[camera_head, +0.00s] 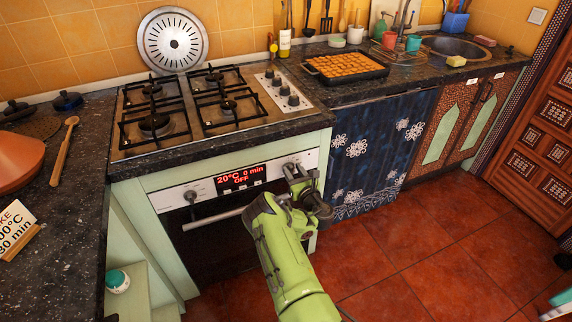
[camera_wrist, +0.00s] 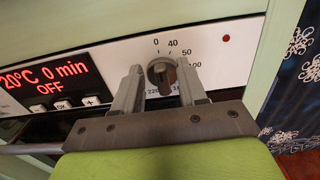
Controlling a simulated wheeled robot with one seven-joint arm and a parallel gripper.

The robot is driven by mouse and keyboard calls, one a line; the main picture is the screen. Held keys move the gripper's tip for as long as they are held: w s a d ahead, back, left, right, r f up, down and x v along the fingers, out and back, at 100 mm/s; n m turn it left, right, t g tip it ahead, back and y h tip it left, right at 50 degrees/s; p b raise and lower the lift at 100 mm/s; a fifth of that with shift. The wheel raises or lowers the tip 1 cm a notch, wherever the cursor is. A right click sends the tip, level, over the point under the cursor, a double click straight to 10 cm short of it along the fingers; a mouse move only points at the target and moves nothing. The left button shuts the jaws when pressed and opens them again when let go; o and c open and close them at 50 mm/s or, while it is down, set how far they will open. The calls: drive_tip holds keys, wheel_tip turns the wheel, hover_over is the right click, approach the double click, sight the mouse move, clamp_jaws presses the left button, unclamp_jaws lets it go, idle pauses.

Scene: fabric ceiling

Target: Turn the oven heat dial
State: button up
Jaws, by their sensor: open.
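The oven (camera_head: 217,226) has a white front panel with a red display (camera_head: 241,178) reading 20°C, 0 min, OFF. The heat dial (camera_wrist: 162,75) is a round metal knob with a raised grip, with 0, 40, 50 and 100 printed around it in the wrist view. My gripper (camera_wrist: 159,68) is open, with one finger on each side of the dial. I cannot tell whether the fingers touch it. In the head view my gripper (camera_head: 303,178) is at the panel's right end and partly hides the dial. A second knob (camera_head: 191,196) sits left of the display.
The oven handle (camera_head: 213,217) runs below the panel. A gas hob (camera_head: 185,108) lies above it. A tray of food (camera_head: 345,66) stands on the right counter. A card (camera_head: 15,230) at left shows a partly cut-off temperature and 30 min.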

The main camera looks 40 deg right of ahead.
drive_tip(key=shift+s, duration=0.1)
clamp_jaws()
drive_tip(key=shift+m, duration=0.3)
